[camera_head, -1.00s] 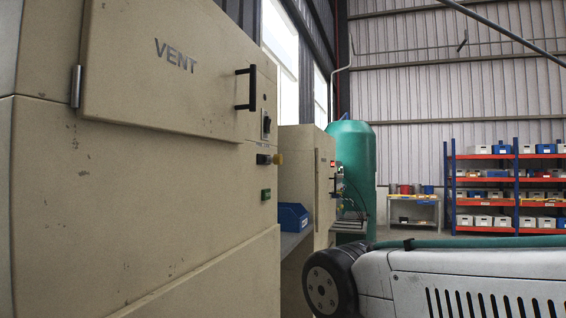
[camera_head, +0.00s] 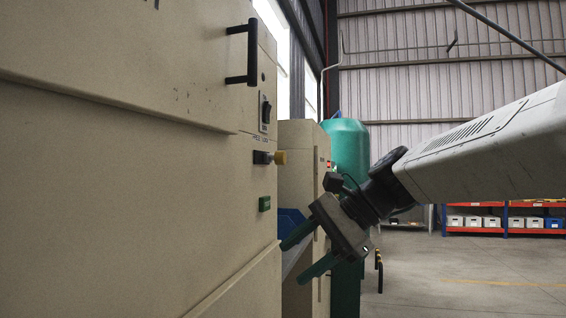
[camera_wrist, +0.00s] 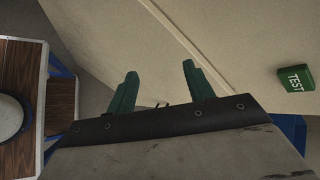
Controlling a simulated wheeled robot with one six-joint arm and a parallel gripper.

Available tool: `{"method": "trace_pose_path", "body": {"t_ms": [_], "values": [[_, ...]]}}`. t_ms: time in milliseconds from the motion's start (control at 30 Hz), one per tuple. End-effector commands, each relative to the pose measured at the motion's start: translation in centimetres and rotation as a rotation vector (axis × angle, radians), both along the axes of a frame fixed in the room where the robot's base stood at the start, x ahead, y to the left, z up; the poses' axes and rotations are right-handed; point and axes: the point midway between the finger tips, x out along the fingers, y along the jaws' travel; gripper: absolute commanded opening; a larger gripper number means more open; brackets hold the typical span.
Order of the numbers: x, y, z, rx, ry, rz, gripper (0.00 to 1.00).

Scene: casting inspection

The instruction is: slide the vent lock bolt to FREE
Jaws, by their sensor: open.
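My gripper (camera_head: 293,264) has two green fingers, spread and empty. It is below and to the right of the bolt, apart from it, tilted down-left toward the cabinet. In the wrist view my gripper (camera_wrist: 160,70) points at a bare beige panel. The bolt is not in the wrist view.
A black door handle (camera_head: 241,52) and a rocker switch (camera_head: 265,112) are above the bolt. A green TEST button (camera_wrist: 295,78) is below it. A blue bin (camera_head: 291,222) is behind my gripper. A green tank (camera_head: 347,148) stands further back. Floor at right is open.

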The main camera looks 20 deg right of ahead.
Motion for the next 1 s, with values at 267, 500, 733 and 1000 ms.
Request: {"method": "trace_pose_path", "body": {"t_ms": [267,500,733,1000], "values": [[12.4,-6.7,13.5,0.709,0.156,-0.35,0.52],[14.9,-8.8,16.9,0.892,0.195,-0.387,0.52],[17.0,-5.8,16.9,0.891,0.197,-0.386,0.52],[18.8,-3.3,16.9,0.89,0.195,-0.388,0.52]]}}
